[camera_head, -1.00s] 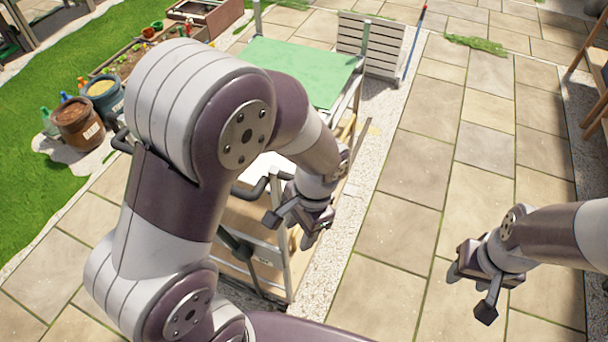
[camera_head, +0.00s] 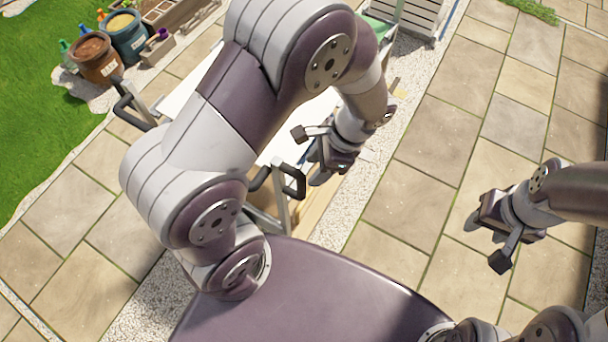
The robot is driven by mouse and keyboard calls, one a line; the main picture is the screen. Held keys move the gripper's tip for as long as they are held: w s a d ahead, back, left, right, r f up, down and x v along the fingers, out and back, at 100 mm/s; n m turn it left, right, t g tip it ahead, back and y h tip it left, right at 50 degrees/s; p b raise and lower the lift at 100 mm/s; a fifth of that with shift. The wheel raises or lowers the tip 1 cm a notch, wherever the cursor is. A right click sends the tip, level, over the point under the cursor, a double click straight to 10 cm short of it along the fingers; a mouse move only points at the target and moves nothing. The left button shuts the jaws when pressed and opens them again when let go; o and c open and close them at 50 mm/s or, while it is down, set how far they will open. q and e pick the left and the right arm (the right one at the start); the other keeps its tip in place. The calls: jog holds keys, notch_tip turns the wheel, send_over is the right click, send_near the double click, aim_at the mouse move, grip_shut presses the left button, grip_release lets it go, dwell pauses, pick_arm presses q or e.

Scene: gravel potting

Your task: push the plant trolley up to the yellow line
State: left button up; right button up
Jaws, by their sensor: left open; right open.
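The plant trolley is mostly hidden behind my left arm. Its pale top (camera_head: 187,97) shows on both sides of the arm. One dark handle (camera_head: 127,104) shows left of the arm, another handle (camera_head: 290,181) right of it. My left gripper (camera_head: 318,158) is open and empty, appearing just above and right of the right-hand handle; I cannot tell whether it touches the trolley. My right gripper (camera_head: 487,240) is open and empty over the paving, well right of the trolley. The yellow line is not clearly visible; my arm covers much of the ground ahead.
A brown pot (camera_head: 96,59) and a blue-grey pot (camera_head: 126,36) stand at the upper left by the grass. A green surface (camera_head: 378,32) and a slatted wooden panel (camera_head: 414,17) are beyond the trolley. The paving (camera_head: 440,140) on the right is clear.

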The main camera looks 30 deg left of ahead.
aim_at(301, 184)
pick_arm(q)
jog(key=x, duration=0.4)
jog(key=p+x, duration=0.1)
jog(key=x, duration=0.3)
jog(key=shift+w+a+f, duration=0.1)
jog(key=shift+w+f, duration=0.1)
jog(key=shift+s+f, duration=0.1)
jog(key=shift+f, duration=0.1)
jog(key=shift+s, duration=0.3)
jog(key=shift+w, duration=0.15)
grip_shut()
